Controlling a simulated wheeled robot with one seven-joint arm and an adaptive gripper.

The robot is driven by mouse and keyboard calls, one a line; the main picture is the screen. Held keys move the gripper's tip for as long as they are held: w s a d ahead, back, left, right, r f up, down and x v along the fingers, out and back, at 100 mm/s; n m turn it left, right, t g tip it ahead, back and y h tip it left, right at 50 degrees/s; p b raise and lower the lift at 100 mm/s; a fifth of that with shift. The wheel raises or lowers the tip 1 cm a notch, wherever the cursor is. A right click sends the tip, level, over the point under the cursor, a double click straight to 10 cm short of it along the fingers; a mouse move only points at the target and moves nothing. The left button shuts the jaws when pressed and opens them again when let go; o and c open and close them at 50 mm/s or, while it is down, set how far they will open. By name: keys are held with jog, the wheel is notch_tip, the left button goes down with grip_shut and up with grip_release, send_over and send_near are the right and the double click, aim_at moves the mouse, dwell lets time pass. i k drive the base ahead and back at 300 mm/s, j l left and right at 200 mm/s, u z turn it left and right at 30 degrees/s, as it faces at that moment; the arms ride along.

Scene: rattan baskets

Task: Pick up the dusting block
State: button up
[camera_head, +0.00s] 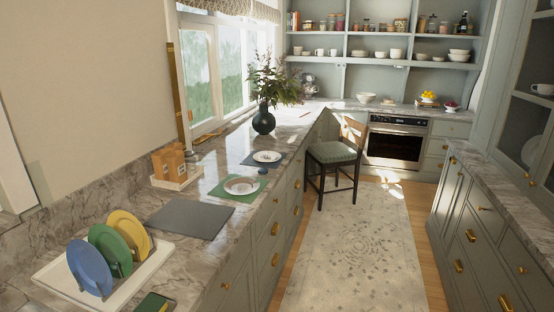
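I cannot tell for sure which thing is the dusting block. A small dark green block with a paler edge (155,303) lies on the marble counter at the bottom, partly cut off by the picture's edge. Brown wooden blocks (168,161) stand on a white tray (178,184) farther back, against the wall. My gripper is not in view.
A white rack (52,276) holds blue, green and yellow plates at the front left. A grey mat (190,219) lies bare on the counter. Beyond are placemats with plates and a dark vase (263,122). A chair (336,155) stands by the counter; the rug (350,245) is clear.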

aim_at(262, 171)
jog(key=i, duration=2.2)
jog(key=i+l+u, duration=0.1)
jog(key=i+u, duration=0.2)
jog(key=i, duration=0.2)
jog(key=i+l+u, duration=0.2)
jog(key=i+u, duration=0.15)
jog(key=i, duration=0.15)
jog(key=i+l+u, duration=0.3)
jog(key=i, duration=0.15)
